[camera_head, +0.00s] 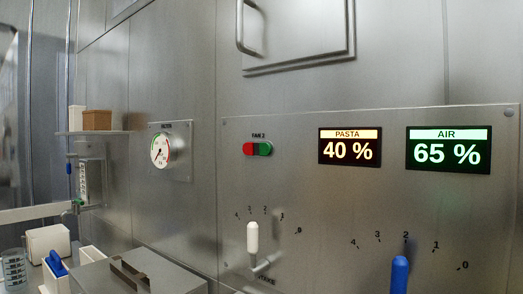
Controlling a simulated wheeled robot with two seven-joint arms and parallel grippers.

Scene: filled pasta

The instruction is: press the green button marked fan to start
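The green button (265,149) is the right half of a small control on the steel panel. A red button (249,149) sits on its left, with a dark strip between them. A small label above the pair seems to read "FAN" and a blurred character. Neither gripper shows in the head view, so I cannot see whether either is open or shut. Nothing covers the green button.
Right of the button are the PASTA 40 % display (350,146) and AIR 65 % display (448,150). Below are a white-handled lever (252,238) and a blue-handled lever (400,273). A round gauge (160,151) and a shelf with boxes (97,120) are at left.

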